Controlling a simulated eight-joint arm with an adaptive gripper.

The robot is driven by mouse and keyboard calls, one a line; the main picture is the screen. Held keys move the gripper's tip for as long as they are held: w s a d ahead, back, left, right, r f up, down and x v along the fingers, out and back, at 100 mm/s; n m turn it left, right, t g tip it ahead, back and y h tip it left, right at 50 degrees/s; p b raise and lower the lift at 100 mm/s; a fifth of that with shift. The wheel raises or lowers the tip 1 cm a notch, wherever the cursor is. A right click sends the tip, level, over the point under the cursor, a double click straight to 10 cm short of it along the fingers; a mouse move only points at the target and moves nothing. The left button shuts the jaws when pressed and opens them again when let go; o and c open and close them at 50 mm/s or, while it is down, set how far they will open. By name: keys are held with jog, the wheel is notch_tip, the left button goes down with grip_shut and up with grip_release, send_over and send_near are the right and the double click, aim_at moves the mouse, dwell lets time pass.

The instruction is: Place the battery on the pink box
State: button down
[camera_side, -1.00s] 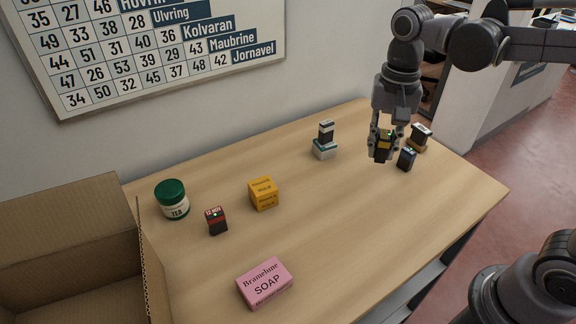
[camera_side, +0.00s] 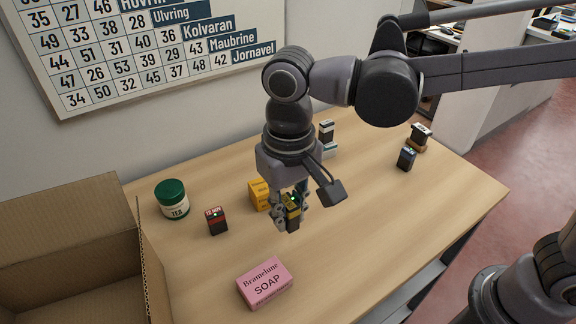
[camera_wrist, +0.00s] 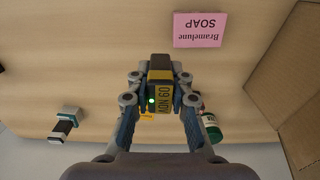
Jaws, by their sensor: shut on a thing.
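My gripper (camera_side: 291,217) is shut on a black and yellow battery (camera_side: 292,208), held above the table in front of the yellow box. In the wrist view the battery (camera_wrist: 160,88) sits between the two fingers, with a green light and printed label showing. The pink box (camera_side: 265,283), marked SOAP, lies flat on the table's front part, below and left of my gripper in the side view. Its top is bare. In the wrist view the pink box (camera_wrist: 198,30) lies beyond the battery, up and to the right, apart from it.
The yellow box (camera_side: 258,194) is partly behind my gripper. An open cardboard box (camera_side: 75,240) is far left. A dark battery (camera_side: 407,158) stands at right. Table around the pink box is clear.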

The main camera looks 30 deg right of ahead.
send_over(264, 279)
notch_tip(264, 279, down, 4)
jog(key=shift+f, duration=2.05)
jog(key=shift+f, duration=0.15)
jog(key=c, duration=1.2)
grip_release()
